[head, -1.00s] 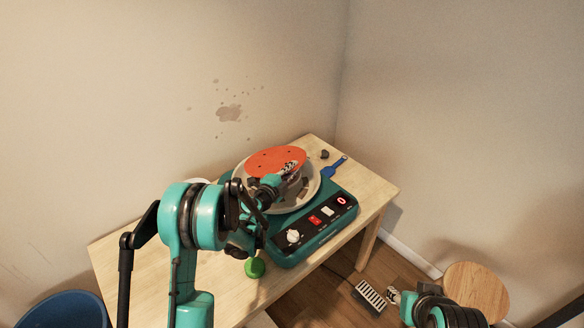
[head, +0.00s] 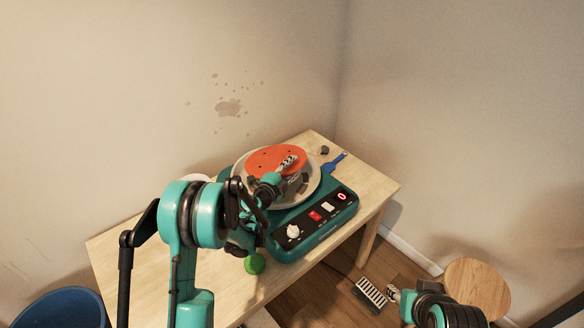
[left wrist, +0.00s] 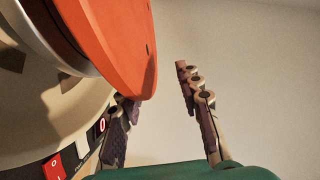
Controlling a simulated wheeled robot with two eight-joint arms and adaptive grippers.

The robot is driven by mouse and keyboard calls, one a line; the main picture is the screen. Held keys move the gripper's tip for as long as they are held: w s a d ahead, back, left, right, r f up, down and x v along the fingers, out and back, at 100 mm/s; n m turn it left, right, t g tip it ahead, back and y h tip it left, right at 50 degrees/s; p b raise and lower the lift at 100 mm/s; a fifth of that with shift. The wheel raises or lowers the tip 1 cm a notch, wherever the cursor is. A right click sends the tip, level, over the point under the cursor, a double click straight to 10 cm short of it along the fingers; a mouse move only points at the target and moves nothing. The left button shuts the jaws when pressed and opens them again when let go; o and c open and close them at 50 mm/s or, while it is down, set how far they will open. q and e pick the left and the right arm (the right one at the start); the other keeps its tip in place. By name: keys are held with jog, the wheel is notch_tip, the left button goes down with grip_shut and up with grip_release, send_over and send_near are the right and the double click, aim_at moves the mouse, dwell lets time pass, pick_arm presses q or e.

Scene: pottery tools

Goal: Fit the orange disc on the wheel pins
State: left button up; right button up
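The orange disc (head: 268,158) lies over the pale round wheel (head: 241,178) of the teal pottery machine (head: 335,214). In the left wrist view the disc (left wrist: 118,40) fills the upper left, above a pale layer. I cannot tell whether it sits on the pins; they are hidden. My left gripper (head: 288,162) is at the disc's right side. In the left wrist view its fingers (left wrist: 158,115) are spread; one is partly behind the disc's rim, the other stands clear. My right gripper (head: 394,295) is low at the right, far from the disc, too small to read.
A blue tool (head: 334,163) and a small dark lump (head: 325,150) lie behind the machine on the wooden table (head: 130,255). A green round thing (head: 254,264) is at the front edge. A round stool (head: 476,287) and a blue bin (head: 65,308) stand nearby.

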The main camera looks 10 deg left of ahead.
pick_arm(q)
jog(key=v, duration=1.2)
jog(key=shift+r, duration=0.1)
